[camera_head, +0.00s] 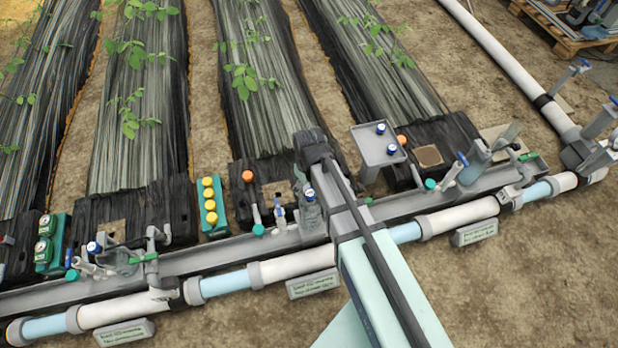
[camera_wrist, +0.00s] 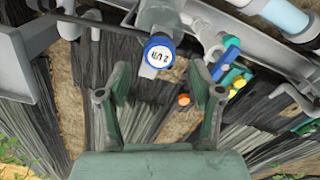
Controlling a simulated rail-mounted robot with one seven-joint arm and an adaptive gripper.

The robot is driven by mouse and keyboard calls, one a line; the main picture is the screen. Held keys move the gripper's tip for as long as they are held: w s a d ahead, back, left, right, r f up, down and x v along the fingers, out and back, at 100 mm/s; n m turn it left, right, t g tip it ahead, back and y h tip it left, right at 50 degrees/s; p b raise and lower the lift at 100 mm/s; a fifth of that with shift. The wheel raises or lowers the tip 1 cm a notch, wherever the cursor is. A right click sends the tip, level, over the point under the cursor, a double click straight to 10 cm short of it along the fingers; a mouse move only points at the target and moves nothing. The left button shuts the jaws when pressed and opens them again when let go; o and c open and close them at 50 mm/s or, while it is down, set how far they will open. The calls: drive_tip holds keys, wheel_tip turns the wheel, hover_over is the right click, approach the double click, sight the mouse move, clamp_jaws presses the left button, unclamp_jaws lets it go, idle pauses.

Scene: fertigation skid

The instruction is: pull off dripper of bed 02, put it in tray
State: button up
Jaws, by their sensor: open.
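In the wrist view, a dripper (camera_wrist: 158,54) with a blue ring and a white labelled top faces the camera. My gripper (camera_wrist: 160,80) is open and empty, with one finger on each side below it in the picture; the dripper looks just beyond the fingertips. In the head view, a blue-ringed dripper (camera_head: 309,194) shows beside my arm; my fingers are mostly hidden there. The grey tray (camera_head: 370,134) stands on a post to the right and carries two blue-ringed drippers with white tops. A grey plate, apparently the tray, shows at the left in the wrist view (camera_wrist: 17,42).
A blue-handled valve (camera_wrist: 226,62) sits close right of the dripper in the wrist view. A box with yellow caps (camera_head: 209,207) stands left of my arm. A white pipe (camera_head: 300,264) and grey gutter run across the bed ends. Small signs stand before the pipe.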

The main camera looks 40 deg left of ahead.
sight(309, 191)
drive_tip(key=shift+f+b, duration=0.35)
drive_tip(key=shift+f, duration=1.9)
clamp_jaws()
drive_tip(key=shift+r, duration=0.2)
drive_tip(key=shift+r+p, duration=1.45)
drive_tip(key=shift+p, duration=0.05)
wheel_tip(309, 191, up, 6)
drive_tip(key=p, duration=0.4)
drive_tip(key=shift+p, duration=0.4)
